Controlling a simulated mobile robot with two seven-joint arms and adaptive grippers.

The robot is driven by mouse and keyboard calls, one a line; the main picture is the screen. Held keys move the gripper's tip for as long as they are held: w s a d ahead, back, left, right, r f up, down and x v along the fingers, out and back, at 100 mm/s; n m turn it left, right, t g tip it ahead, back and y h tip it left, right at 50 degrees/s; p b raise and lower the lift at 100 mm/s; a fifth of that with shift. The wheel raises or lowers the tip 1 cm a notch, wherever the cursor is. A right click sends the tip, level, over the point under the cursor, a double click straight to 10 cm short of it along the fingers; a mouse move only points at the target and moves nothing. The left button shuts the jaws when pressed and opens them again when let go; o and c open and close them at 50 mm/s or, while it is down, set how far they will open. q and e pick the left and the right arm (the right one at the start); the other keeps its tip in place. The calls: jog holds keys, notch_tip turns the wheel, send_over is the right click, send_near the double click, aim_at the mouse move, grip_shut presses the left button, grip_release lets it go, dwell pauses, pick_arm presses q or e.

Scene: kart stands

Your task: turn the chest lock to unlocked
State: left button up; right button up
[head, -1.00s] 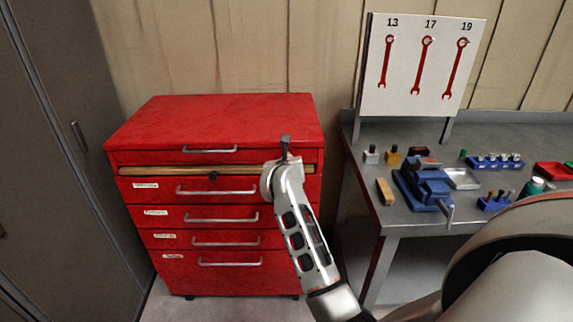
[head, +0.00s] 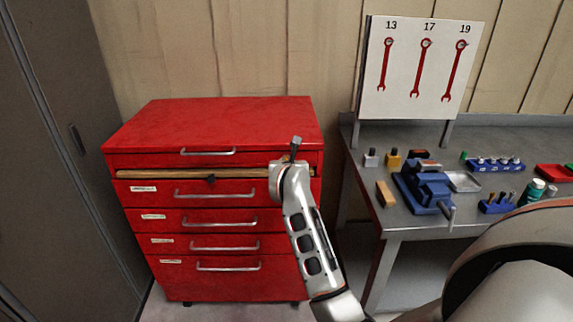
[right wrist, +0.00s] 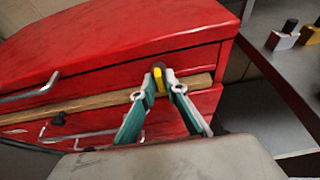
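The red chest (head: 215,125) stands against the wall, with a wooden strip (head: 150,173) across its front below the top drawer. It also fills much of the right wrist view (right wrist: 130,35). My right gripper (right wrist: 161,80) is at the chest's front, near its right end. Its two teal fingers are apart, one on each side of a small yellow and black piece (right wrist: 158,78), which looks like the lock. I cannot tell whether the fingers touch it. In the head view my right arm hides this piece and the fingers. My left gripper is not in view.
A grey workbench (head: 405,215) stands to the right, with a blue vise (head: 425,185), small blocks and a wrench board (head: 420,70). A dark cabinet (head: 50,150) is on the left.

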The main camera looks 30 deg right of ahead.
jog(key=shift+o, duration=0.3)
jog(key=v, duration=1.2)
